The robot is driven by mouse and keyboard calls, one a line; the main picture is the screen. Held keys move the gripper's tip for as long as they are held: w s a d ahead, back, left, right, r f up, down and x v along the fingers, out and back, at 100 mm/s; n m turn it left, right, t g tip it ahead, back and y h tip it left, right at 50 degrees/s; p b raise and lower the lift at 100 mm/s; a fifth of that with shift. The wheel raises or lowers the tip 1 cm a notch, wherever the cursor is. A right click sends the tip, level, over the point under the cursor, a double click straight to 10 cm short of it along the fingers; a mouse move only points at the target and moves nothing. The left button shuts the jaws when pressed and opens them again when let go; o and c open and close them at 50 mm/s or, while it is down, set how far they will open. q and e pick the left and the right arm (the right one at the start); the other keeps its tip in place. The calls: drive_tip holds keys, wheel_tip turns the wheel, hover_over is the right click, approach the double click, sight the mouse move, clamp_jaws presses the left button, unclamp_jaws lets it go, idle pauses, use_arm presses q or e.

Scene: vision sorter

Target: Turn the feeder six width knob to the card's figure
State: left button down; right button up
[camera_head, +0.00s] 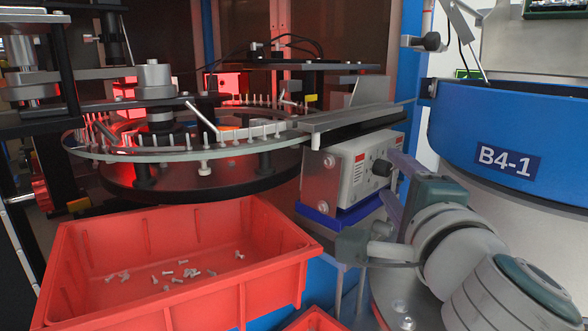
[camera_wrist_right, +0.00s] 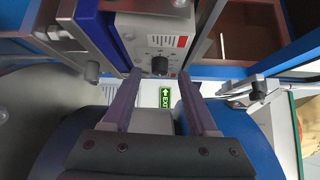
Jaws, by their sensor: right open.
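A black round knob (camera_head: 382,168) sits on the front face of a light grey control box (camera_head: 330,178), below the linear feed track. In the right wrist view the knob (camera_wrist_right: 160,65) shows in line with the gap between my fingertips. My right gripper (camera_head: 390,175) is open, with its two purple fingers close to the knob, one on each side in the picture. In the right wrist view my right gripper (camera_wrist_right: 161,74) holds nothing. I cannot tell whether a finger touches the knob. The knob's pointer and scale are too small to read. I make out no card with a figure.
A red bin (camera_head: 180,262) with several small screws stands below the glass turntable (camera_head: 190,152). A blue bowl feeder (camera_head: 515,135) marked B4-1 stands at the right, close to my right arm. The metal feed track (camera_head: 350,117) runs above the control box.

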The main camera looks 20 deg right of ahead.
drive_tip(key=shift+x, duration=1)
drive_tip(key=shift+c, duration=0.2)
clamp_jaws()
drive_tip(key=p, duration=0.4)
drive_tip(key=shift+r+m+g+y, duration=0.3)
drive_tip(key=shift+r+m, duration=0.1)
drive_tip(key=shift+p, duration=0.35)
drive_tip(key=shift+f, duration=0.3)
